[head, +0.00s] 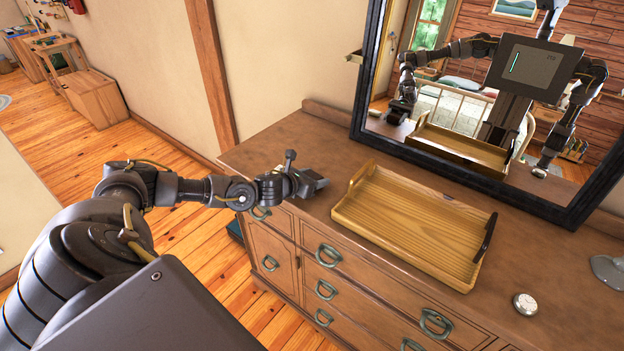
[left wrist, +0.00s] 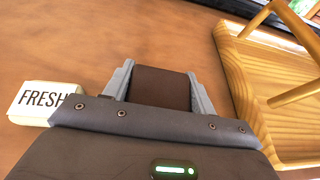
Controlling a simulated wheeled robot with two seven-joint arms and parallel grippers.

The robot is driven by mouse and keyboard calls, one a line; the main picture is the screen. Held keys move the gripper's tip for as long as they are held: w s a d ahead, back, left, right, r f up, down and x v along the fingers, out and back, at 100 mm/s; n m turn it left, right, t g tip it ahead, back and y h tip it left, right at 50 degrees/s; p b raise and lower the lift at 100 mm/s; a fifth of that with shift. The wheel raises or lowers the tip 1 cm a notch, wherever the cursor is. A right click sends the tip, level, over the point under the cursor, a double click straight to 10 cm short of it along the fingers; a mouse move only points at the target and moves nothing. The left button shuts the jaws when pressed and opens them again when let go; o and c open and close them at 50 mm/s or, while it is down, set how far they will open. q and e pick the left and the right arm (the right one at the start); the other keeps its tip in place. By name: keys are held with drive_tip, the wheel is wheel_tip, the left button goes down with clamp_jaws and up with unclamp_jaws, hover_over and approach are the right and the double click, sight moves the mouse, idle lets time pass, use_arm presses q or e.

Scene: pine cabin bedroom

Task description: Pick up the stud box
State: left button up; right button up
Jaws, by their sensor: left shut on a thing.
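The stud box (left wrist: 162,87) looks like a small dark brown block in the left wrist view. It sits between the two grey fingers of my left gripper (left wrist: 160,88), which is shut on it. In the head view my left gripper (head: 312,182) is low over the left end of the dresser top, left of the tray. The box cannot be made out there, behind the gripper. Whether it touches the dresser top is not clear. My right gripper is not directly in view.
A white block marked FRESH (left wrist: 38,101) is close left of the gripper. A small round tin (head: 525,304) stands at right. A framed mirror (head: 570,205) stands behind.

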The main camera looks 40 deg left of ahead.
use_arm(q)
drive_tip(key=shift+r, duration=0.3)
drive_tip(key=s+a+r+b, duration=0.6)
drive_tip(key=s+r+b, duration=0.1)
drive_tip(key=s+r, duration=0.5)
drive_tip(key=shift+s+a+b, duration=0.15)
drive_tip(key=shift+a+b, duration=0.15)
drive_tip(key=shift+a, duration=0.05)
